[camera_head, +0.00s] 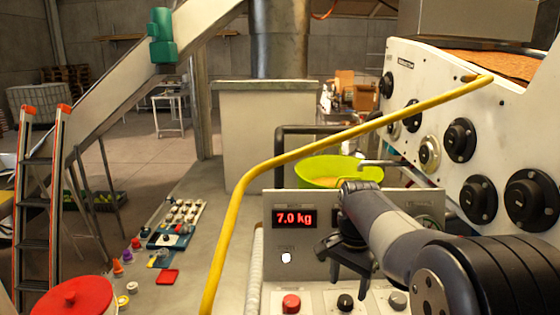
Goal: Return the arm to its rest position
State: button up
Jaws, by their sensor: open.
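My arm (395,232) reaches in from the lower right, its dark links large in the picture. My gripper (347,268) is open and empty, pointing down in front of the grey control panel (285,265). The panel's red display (294,218) reads 7.0 kg. Below the gripper are a red button (291,303), a black knob (345,301) and a grey button (397,299). I cannot tell whether the fingers touch the panel. My arm hides part of the panel's right side.
A yellow rail (232,225) crosses in front. A white machine panel with black knobs (460,140) stands at right. A lime bowl (335,171) sits behind the panel. A bench (200,245) with small coloured parts, a red lid (75,297) and a ladder (42,195) are at left.

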aim_at(346, 299)
notch_tip(346, 299, up, 7)
notch_tip(346, 299, down, 11)
jog(key=shift+f, duration=0.1)
jog(key=shift+f+n, duration=0.15)
jog(key=shift+n, duration=0.15)
jog(key=n+b, duration=0.1)
jog(key=n, duration=0.3)
jog(key=shift+n+b, duration=0.3)
jog(key=n+b, duration=0.1)
jog(key=n, duration=0.2)
jog(key=shift+n+b, duration=0.4)
jog(key=n+b, duration=0.2)
jog(key=n, duration=0.2)
jog(key=shift+n+b, duration=0.3)
jog(key=shift+b, duration=0.1)
jog(key=n+b, duration=0.3)
jog(key=n, duration=0.1)
jog(key=shift+r, duration=1.45)
